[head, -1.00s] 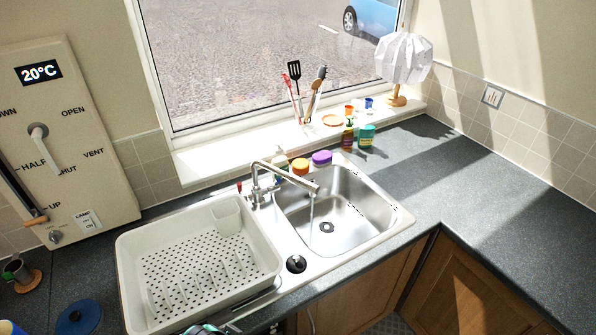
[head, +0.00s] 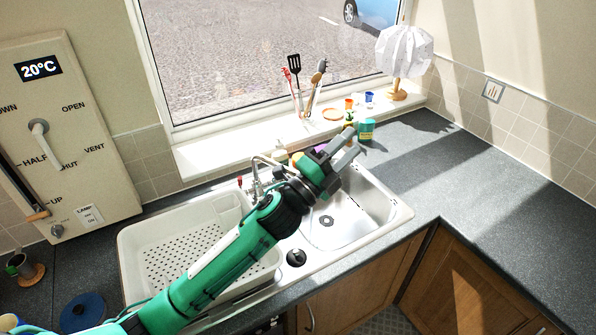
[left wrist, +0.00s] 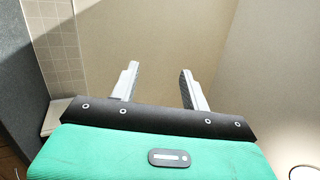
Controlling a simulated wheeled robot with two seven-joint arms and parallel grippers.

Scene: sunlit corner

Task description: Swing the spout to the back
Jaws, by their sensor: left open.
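The chrome tap (head: 256,184) stands at the back left of the steel sink (head: 358,222). The base of its spout shows at the left, and the rest of the spout is hidden behind my left gripper. My left gripper (head: 348,143) is open and empty, over the back part of the sink in the head view. Its two fingers also show apart in the left wrist view (left wrist: 158,88), with only wall and tiles beyond them. I cannot tell whether the gripper touches the spout. My right gripper is not in view.
A white dish rack (head: 140,262) stands left of the sink, partly behind my left arm. A teal pot (head: 366,129) and small bottles stand behind the sink. Utensils (head: 295,75) and a white lamp (head: 403,54) stand on the sill. The right counter (head: 480,195) is clear.

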